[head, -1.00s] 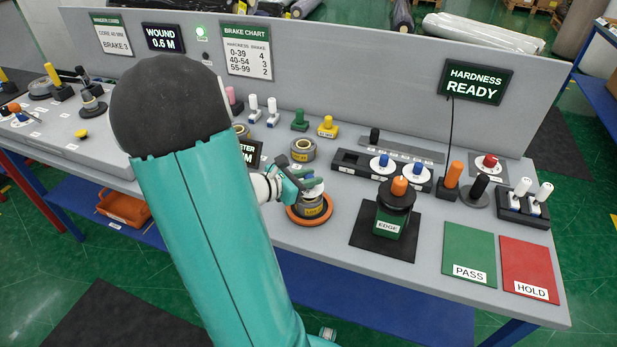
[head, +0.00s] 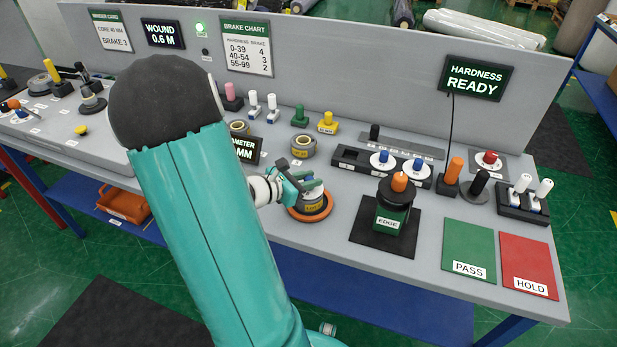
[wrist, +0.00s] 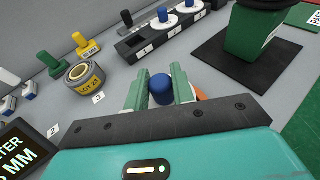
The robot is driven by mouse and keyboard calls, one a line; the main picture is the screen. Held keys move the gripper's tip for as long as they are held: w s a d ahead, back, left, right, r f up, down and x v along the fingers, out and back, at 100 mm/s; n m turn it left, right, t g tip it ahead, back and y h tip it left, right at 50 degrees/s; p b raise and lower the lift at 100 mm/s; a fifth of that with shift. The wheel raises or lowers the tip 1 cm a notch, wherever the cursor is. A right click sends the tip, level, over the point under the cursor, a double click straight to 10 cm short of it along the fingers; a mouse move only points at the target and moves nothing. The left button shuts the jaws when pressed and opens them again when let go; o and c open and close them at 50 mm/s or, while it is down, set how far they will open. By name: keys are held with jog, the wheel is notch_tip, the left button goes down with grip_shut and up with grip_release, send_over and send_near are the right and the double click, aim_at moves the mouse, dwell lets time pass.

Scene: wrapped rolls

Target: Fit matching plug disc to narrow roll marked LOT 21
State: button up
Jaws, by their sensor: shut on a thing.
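My gripper (head: 312,184) is shut on a blue knob (wrist: 161,88), gripped between the green fingers in the wrist view. The disc below the knob is hidden there by my gripper. In the head view my gripper is right over a grey roll (head: 312,203) with a yellow label, standing on an orange ring (head: 326,212). The knob's part sits at or just above the roll's top; I cannot tell if it is seated. The label's number is unreadable. Two white discs with blue knobs (head: 382,161) (head: 416,168) sit in a black rack (head: 350,156).
Another labelled roll (head: 303,147) stands behind my gripper, and shows at left in the wrist view (wrist: 85,75). A green EDGE device (head: 392,217) on a black mat stands to the right. PASS (head: 469,247) and HOLD (head: 529,262) pads lie farther right.

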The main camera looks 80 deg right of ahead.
jog(key=shift+f, duration=0.4)
jog(key=o, duration=1.1)
jog(key=shift+w, duration=0.1)
jog(key=v, duration=1.3)
jog(key=shift+w+a+r, duration=0.15)
jog(key=shift+a+r, duration=0.05)
jog(key=shift+a, duration=0.05)
jog(key=shift+a, duration=0.1)
jog(key=w+a+r+m+t+y, duration=0.3)
jog(key=a+r+t, duration=0.1)
jog(key=a, duration=0.8)
jog(key=w+a+r+m+t+y, duration=0.3)
jog(key=a+r+t+y, duration=0.1)
jog(key=a, duration=0.8)
jog(key=w+a+r+m+t+y, duration=0.4)
jog(key=a+r+t, duration=0.1)
jog(key=a, duration=0.7)
jog(key=shift+r+t, duration=0.2)
jog(key=shift+t, duration=0.7)
